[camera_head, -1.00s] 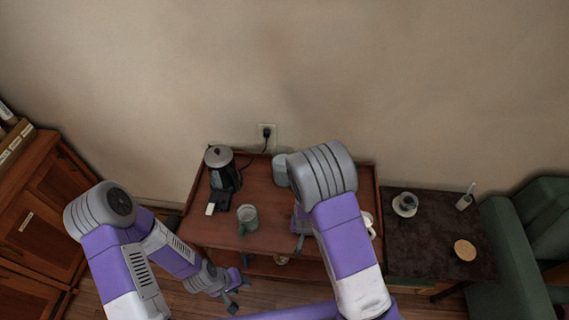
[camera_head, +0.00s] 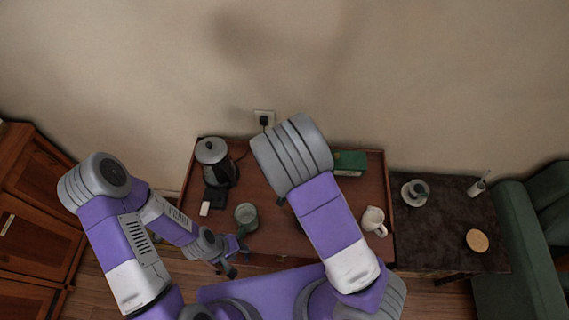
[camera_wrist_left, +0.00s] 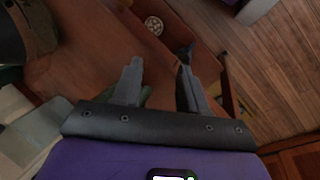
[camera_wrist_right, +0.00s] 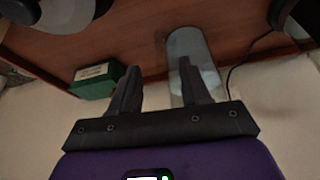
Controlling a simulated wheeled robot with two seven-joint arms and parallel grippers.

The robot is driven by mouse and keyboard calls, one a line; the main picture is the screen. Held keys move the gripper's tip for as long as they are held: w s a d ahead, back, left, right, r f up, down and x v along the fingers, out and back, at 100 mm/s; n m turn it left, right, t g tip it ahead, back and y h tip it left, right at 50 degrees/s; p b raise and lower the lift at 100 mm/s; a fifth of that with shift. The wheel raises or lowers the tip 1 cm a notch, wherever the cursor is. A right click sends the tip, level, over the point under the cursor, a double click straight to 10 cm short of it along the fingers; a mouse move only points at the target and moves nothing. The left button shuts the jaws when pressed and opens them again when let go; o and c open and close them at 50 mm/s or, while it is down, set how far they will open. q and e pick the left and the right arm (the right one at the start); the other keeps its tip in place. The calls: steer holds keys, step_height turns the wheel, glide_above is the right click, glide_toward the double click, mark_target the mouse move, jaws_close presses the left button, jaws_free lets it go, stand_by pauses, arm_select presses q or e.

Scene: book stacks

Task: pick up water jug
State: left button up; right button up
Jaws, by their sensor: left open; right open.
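A pale, translucent cylinder (camera_wrist_right: 187,42), which looks like the water jug, stands on the wooden table in the right wrist view. In the head view my right arm hides it. My right gripper (camera_wrist_right: 159,70) is open and empty, pointing toward it; one finger overlaps the cylinder in the picture and the other is to its left. Contact cannot be told. My left gripper (camera_head: 232,257) is open and empty at the table's front left edge; it also shows in the left wrist view (camera_wrist_left: 160,75).
The wooden table (camera_head: 270,235) holds a kettle (camera_head: 212,162), a green mug (camera_head: 246,215), a green box (camera_head: 350,161) and a white pitcher (camera_head: 373,220). A dark side table (camera_head: 440,235) with cups stands at right. The wall is close behind.

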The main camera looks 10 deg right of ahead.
steer(key=x, duration=0.2)
steer(key=b+x, duration=0.1)
steer(key=x, duration=0.2)
steer(key=b+x, duration=0.1)
steer(key=x, duration=0.2)
steer(key=shift+w+d+f, duration=0.1)
steer(key=shift+w+d, duration=0.1)
steer(key=shift+w, duration=0.25)
steer(key=shift+c, duration=0.3)
jaws_close()
stand_by(0.6)
steer(key=shift+w, duration=0.1)
